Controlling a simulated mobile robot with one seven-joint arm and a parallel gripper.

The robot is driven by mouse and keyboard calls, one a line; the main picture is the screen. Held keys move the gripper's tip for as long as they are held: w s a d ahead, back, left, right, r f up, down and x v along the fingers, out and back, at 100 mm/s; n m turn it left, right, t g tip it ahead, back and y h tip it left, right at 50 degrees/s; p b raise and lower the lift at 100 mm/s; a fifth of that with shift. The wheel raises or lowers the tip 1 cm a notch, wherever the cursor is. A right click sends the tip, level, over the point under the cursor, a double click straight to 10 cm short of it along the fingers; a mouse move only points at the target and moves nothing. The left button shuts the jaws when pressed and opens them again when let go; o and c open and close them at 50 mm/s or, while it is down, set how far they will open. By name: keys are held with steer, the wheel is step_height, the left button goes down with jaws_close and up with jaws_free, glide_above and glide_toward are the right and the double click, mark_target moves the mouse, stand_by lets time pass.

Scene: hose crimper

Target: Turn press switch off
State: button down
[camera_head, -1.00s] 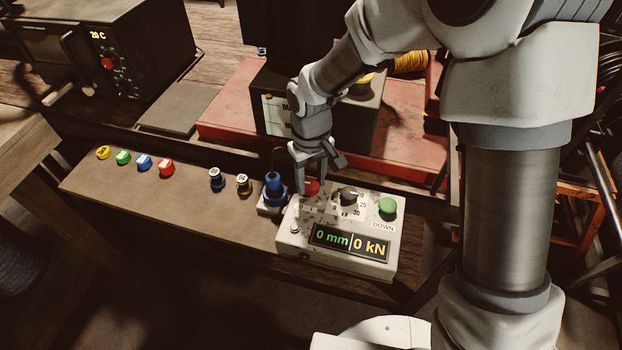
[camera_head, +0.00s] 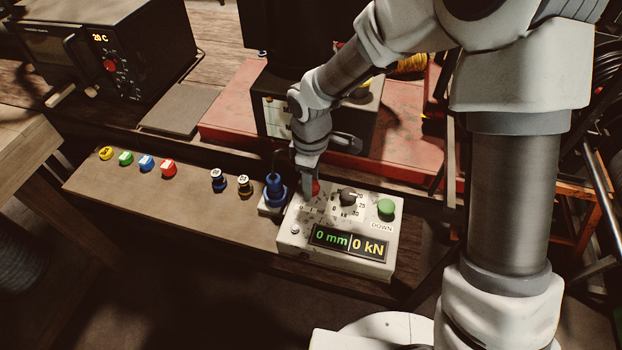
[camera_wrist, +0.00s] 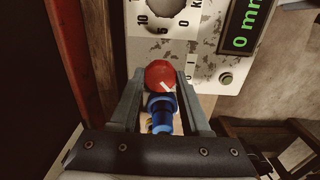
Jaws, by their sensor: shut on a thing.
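The press control box (camera_head: 345,222) is a white, worn panel on the bench, with a lit display (camera_head: 349,243) reading 0 mm and 0 kN. Its red switch knob (camera_head: 315,187) is at the box's upper left, partly hidden by my gripper (camera_head: 309,190). In the wrist view the red knob (camera_wrist: 160,75), with a white pointer mark, sits between the two fingertips of my gripper (camera_wrist: 160,78). The fingers are shut on the knob. An "I" and a "0" mark show beside it on the panel.
A blue connector (camera_head: 274,190) stands just left of the box. A black dial (camera_head: 348,196) and a green button (camera_head: 386,207) are to the knob's right. Several coloured caps and two small dies (camera_head: 244,185) lie further left. A dark press body stands behind.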

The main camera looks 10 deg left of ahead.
steer(key=shift+n, duration=0.3)
steer(key=shift+c, duration=1.8)
jaws_free()
step_height(320, 180, up, 18)
steer(key=p, duration=0.1)
steer(key=shift+f, duration=0.25)
